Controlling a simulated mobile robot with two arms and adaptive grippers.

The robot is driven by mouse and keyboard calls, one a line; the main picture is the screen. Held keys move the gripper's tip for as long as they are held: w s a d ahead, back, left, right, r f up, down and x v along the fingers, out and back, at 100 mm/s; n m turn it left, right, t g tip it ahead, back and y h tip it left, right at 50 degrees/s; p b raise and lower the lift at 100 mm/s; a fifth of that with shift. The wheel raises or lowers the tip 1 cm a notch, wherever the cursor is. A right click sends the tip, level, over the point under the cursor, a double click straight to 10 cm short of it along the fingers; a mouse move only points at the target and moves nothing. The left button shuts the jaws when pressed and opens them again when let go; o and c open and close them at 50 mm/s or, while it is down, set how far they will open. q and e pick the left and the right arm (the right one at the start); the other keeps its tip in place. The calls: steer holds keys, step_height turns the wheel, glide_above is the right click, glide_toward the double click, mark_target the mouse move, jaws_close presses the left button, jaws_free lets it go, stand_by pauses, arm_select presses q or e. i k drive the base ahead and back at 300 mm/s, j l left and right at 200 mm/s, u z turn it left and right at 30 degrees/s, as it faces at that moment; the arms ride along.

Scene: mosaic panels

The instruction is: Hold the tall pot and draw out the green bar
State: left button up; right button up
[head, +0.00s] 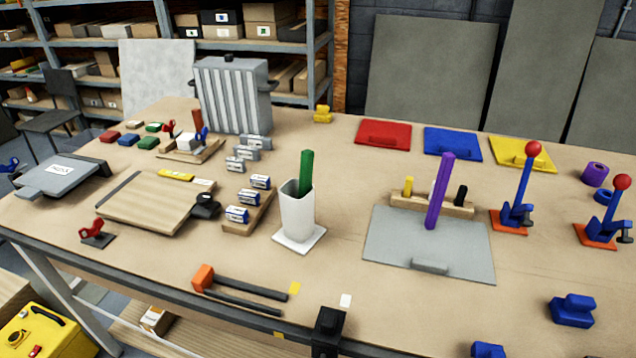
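The tall pot (298,212) is a white open vessel. It stands upright on a white square base (301,241) near the middle of the table. The green bar (306,170) stands upright in the pot and sticks out above its rim. The lower part of the bar is hidden inside the pot. Neither of my grippers can be seen in the head view, and nothing touches the pot or the bar.
Battery-like blocks on a wooden holder (240,226) stand left of the pot. A grey panel (392,243) with a purple bar (440,190) is to the right. An orange-headed hammer (203,278) lies in front. A black block (328,330) sits at the front edge.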

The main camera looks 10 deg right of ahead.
mark_target(307, 160)
steer(key=i+j+z, duration=0.25)
steer(key=j+z, duration=0.25)
steer(key=j, duration=0.15)
steer(key=i+j+z, duration=0.15)
steer(key=j+z, duration=0.15)
steer(key=k+l, duration=0.45)
steer(key=k, duration=0.2)
steer(key=k+l+u, duration=0.1)
steer(key=k+l, duration=0.35)
steer(key=k, duration=0.15)
